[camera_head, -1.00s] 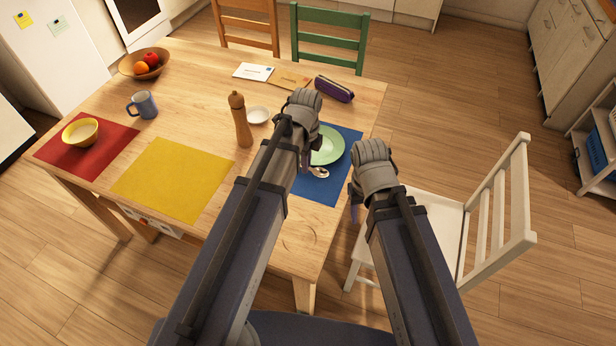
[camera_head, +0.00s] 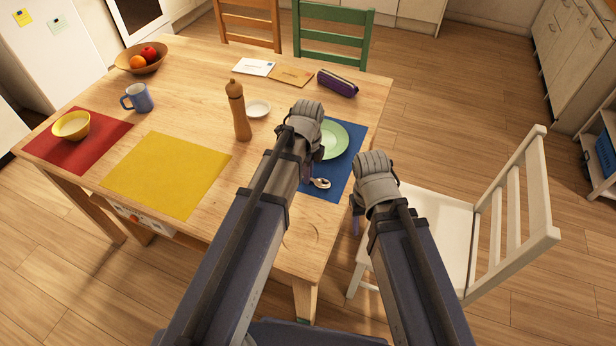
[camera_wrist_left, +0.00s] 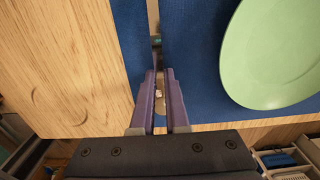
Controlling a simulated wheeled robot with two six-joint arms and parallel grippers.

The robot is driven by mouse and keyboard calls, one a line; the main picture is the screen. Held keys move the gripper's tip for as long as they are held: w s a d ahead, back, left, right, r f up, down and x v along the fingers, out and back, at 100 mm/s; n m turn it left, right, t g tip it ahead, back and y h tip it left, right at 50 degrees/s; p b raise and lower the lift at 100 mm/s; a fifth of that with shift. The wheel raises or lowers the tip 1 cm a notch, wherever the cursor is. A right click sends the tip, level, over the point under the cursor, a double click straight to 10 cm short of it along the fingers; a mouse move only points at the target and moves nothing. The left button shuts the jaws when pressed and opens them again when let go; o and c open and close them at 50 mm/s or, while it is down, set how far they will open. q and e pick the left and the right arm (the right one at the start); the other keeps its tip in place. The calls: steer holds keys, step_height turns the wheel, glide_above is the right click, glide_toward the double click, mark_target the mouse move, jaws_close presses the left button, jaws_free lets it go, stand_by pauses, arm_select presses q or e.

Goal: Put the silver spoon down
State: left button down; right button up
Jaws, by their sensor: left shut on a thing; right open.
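My left gripper (camera_head: 306,176) is shut on the silver spoon (camera_head: 320,183), over the blue placemat (camera_head: 341,178). In the head view the spoon's shiny bowl shows just right of the fingers. In the left wrist view the purple fingers (camera_wrist_left: 159,85) close on the spoon, and its narrow handle (camera_wrist_left: 154,15) seems to run up the picture. I cannot tell whether the spoon touches the mat. The green plate (camera_head: 333,141) lies on the mat beside the gripper; it also shows in the wrist view (camera_wrist_left: 275,50). My right gripper (camera_head: 356,222) is open, off the table edge, above the white chair.
A pepper mill (camera_head: 238,112) and white saucer (camera_head: 258,108) stand left of my left gripper. A purple case (camera_head: 337,83) and envelopes (camera_head: 290,76) lie farther back. The yellow placemat (camera_head: 168,174) is empty. The white chair (camera_head: 440,230) stands at the right.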

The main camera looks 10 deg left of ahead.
arm_select(q)
steer(key=shift+f, duration=0.15)
steer(key=c, duration=0.9)
jaws_free()
step_height(320, 180, up, 13)
steer(key=p, duration=1.2)
steer(key=shift+s+d+f+n+y, duration=0.15)
steer(key=shift+s+d+n, duration=0.75)
steer(key=shift+s+n, duration=1.65)
steer(key=shift+s+d+n+y, duration=0.25)
steer(key=shift+s+d+n, duration=0.7)
steer(key=shift+s+n, duration=1.55)
steer(key=shift+s+d+f+n+y, duration=0.15)
steer(key=shift+s+d+n, duration=0.75)
steer(key=shift+s+n, duration=1.65)
steer(key=shift+w+r+n, duration=0.1)
steer(key=shift+w+n, duration=0.5)
steer(key=shift+w, duration=0.05)
